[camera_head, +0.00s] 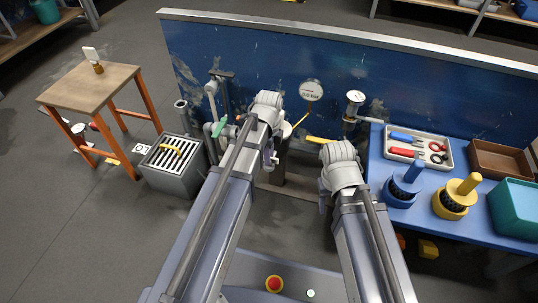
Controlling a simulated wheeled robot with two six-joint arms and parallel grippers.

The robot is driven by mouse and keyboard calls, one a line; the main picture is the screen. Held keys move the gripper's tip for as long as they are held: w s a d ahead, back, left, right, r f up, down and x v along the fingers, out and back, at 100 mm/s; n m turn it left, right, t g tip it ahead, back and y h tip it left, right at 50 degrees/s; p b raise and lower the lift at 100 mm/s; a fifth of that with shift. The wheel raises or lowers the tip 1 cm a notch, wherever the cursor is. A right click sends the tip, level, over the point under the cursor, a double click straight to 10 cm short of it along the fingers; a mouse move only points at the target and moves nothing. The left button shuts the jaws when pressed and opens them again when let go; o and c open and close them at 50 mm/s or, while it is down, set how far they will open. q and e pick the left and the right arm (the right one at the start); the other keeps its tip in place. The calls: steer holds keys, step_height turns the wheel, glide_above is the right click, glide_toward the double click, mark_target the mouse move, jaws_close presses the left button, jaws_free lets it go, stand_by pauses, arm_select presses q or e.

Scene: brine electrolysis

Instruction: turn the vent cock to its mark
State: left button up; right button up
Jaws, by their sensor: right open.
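The vent cock and its mark cannot be told apart for certain among the fittings on the blue panel. A green lever (219,127) sits on grey pipework at the left. A yellow lever (319,140) points sideways near the middle, between my two arms. My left gripper (271,158) is mostly hidden by its own arm in front of the pipework; its jaws cannot be made out. My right gripper (324,198) is largely behind its wrist, below and right of the yellow lever, open and apart from it.
A round gauge (311,90) and a second gauge (355,97) stand by the blue panel (420,80). A blue bench (405,222) at the right holds a tool tray (443,165). A wooden stool (88,87) and a slatted grey box (172,178) stand left.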

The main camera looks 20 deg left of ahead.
arm_select(q)
steer(key=shift+o, duration=0.8)
steer(key=shift+r, duration=0.1)
step_height(320, 180, up, 8)
steer(key=p, duration=0.8)
steer(key=shift+f, duration=0.2)
